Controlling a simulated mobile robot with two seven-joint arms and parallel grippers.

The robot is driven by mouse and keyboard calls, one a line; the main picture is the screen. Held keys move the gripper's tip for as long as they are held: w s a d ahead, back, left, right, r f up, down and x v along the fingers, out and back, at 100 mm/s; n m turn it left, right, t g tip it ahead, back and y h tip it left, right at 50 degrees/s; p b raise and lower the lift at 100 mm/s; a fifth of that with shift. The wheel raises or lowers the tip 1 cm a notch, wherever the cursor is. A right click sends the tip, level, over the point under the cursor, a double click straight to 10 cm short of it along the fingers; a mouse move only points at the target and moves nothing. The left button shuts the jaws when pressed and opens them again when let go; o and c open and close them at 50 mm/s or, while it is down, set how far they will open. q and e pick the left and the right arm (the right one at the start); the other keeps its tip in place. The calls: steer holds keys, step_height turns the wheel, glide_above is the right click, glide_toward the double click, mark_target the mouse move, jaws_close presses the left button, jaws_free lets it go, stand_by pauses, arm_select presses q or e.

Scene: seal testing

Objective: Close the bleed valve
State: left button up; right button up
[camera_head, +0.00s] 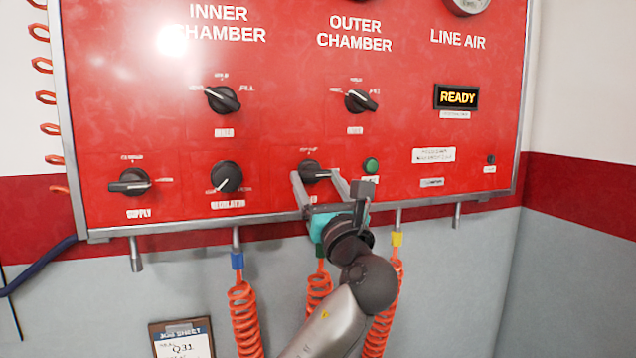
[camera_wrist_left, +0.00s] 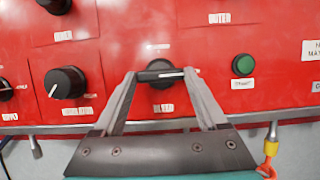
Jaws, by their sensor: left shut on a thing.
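The bleed valve is a black knob (camera_head: 313,171) low in the middle of the red panel (camera_head: 280,130). In the left wrist view the bleed knob (camera_wrist_left: 160,74) shows its handle bar lying about level, with a white pointer line toward the right. My left gripper (camera_head: 318,180) reaches up to it from below, with one finger at each end of the handle. In the left wrist view the fingers (camera_wrist_left: 161,82) are shut on the handle. The knob's lower part shows between the fingers. My right gripper is not in view.
A green button (camera_head: 371,166) sits just right of the bleed knob, and the regulator knob (camera_head: 227,177) is to its left. The supply knob (camera_head: 129,181) is farther left. Orange coiled hoses (camera_head: 244,318) hang below the panel. A display (camera_head: 456,97) reads READY.

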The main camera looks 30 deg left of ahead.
arm_select(q)
steer(key=shift+f+n, duration=0.1)
steer(key=shift+n, duration=0.5)
steer(key=n+g+b, duration=0.1)
steer(key=n, duration=0.1)
steer(key=n+g+y+b, duration=0.1)
steer(key=n+g, duration=0.1)
steer(key=n, duration=0.1)
steer(key=shift+w+d+n+y, duration=0.15)
steer(key=shift+n+y, duration=0.15)
steer(key=n+g, duration=0.1)
steer(key=n, duration=0.2)
steer(key=n+g+b, duration=0.1)
steer(key=n, duration=0.2)
steer(key=shift+w+d+r+g, duration=0.1)
steer(key=shift+r+g, duration=0.1)
steer(key=shift+g, duration=0.2)
steer(key=n+g, duration=0.1)
steer(key=n, duration=0.4)
steer(key=shift+w+d+r+g, duration=0.1)
steer(key=shift+r+g, duration=0.1)
steer(key=shift+g, duration=0.2)
steer(key=n+g+h, duration=0.1)
steer(key=n, duration=0.3)
steer(key=shift+r+n, duration=0.15)
steer(key=shift+n, duration=0.15)
steer(key=shift+h, duration=0.3)
steer(key=o, duration=1.3)
